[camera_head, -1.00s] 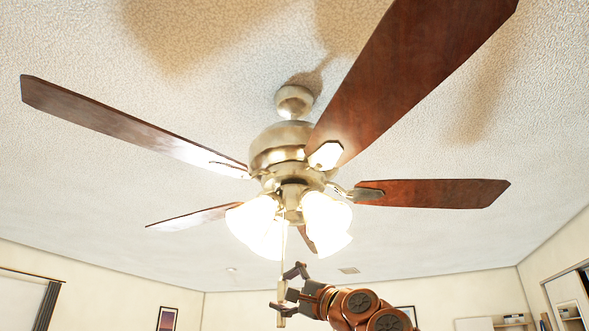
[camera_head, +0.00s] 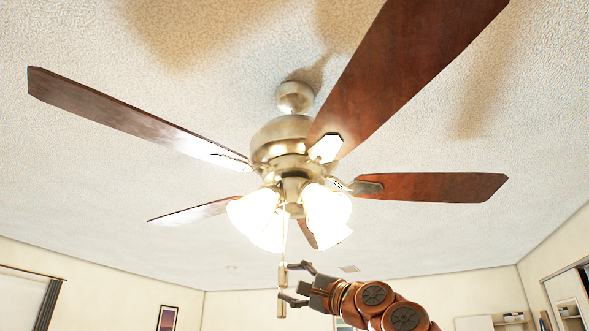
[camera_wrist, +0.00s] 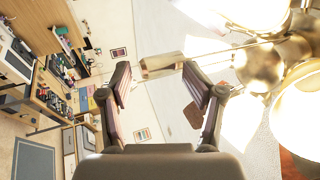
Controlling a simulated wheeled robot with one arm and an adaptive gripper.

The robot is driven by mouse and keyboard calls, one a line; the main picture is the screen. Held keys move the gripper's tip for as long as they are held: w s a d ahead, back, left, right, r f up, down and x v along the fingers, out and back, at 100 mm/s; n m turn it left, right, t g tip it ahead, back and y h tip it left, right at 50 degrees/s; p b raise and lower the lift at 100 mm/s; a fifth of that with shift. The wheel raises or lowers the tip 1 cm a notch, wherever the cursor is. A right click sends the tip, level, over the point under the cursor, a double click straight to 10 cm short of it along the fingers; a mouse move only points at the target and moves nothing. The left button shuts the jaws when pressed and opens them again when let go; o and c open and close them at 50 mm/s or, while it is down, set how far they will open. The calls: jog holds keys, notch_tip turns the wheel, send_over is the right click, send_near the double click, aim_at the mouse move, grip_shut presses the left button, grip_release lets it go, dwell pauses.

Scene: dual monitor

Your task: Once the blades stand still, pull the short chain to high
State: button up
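The ceiling fan (camera_head: 282,140) has brown wooden blades (camera_head: 430,187) and lit lamp shades. Thin pull chains hang below its lamps. A tan pull piece (camera_head: 282,276) hangs just left of my gripper (camera_head: 286,282); another tan piece (camera_head: 281,310) shows below it, by the lower finger. I cannot tell whether they belong to separate chains, nor which is short. In the wrist view a tan cylindrical pull (camera_wrist: 162,65) lies across the gap past my open fingertips (camera_wrist: 156,72), its chain running right toward the fan. I cannot see contact.
The lamp shades (camera_wrist: 293,118) are close on the right in the wrist view. The nearest blades spread wide above my arm. Shelves (camera_head: 568,310) and a wall picture (camera_head: 167,319) are far off. Open air surrounds my gripper.

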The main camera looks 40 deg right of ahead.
jog(key=shift+s+d+f+b, duration=0.15)
jog(key=shift+s+f+b, duration=0.25)
jog(key=shift+s, duration=0.2)
jog(key=b+v, duration=0.1)
jog(key=v, duration=0.2)
jog(key=shift+s+d, duration=0.15)
jog(key=shift+s, duration=0.2)
